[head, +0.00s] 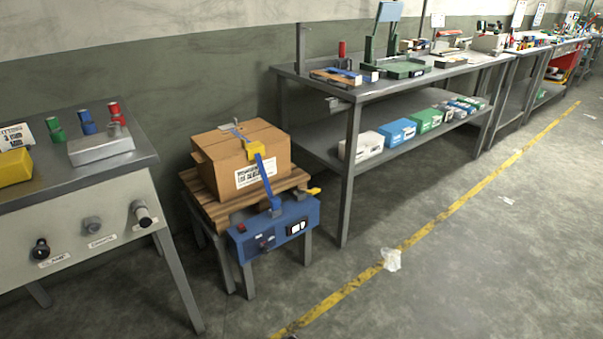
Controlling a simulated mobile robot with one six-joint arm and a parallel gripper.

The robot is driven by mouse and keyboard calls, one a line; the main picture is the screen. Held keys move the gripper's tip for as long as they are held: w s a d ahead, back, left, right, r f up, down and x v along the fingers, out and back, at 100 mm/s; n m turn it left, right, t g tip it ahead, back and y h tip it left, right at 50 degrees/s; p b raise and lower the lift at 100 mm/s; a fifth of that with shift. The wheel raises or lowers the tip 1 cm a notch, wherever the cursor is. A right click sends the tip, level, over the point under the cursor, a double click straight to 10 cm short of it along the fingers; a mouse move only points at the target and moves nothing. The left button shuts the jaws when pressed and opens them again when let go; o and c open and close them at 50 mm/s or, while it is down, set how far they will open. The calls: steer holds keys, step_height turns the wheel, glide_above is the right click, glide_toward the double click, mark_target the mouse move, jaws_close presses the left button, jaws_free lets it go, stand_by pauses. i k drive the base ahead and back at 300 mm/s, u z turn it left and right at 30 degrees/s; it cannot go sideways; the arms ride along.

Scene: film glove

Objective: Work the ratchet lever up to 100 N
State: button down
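A cardboard box (222,156) with a white printed label sits on a slatted wooden pallet (222,212) on a low grey stand. A blue strap (266,176) runs down the box's front from a yellow buckle-like part (257,149) at its top edge. A blue unit (262,241) is fixed to the front of the stand. It carries a small display (296,228), whose reading is too small to make out, and a red button. A yellow-tipped part (314,191) sticks out at the right; I cannot tell whether it is the ratchet lever. My gripper is not in view.
A grey bench with a control panel (98,225) stands at the left. A long workbench (420,78) with fixtures and boxes on its lower shelf stands at the right. Floor is open in front, with a yellow line (345,291) and a crumpled wrapper (391,259).

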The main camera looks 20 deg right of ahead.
mark_target(314, 191)
steer(key=u, duration=0.45)
steer(key=i, duration=0.9)
steer(key=u, duration=0.4)
steer(key=k, duration=0.9)
steer(key=u, duration=0.15)
steer(key=i, duration=0.65)
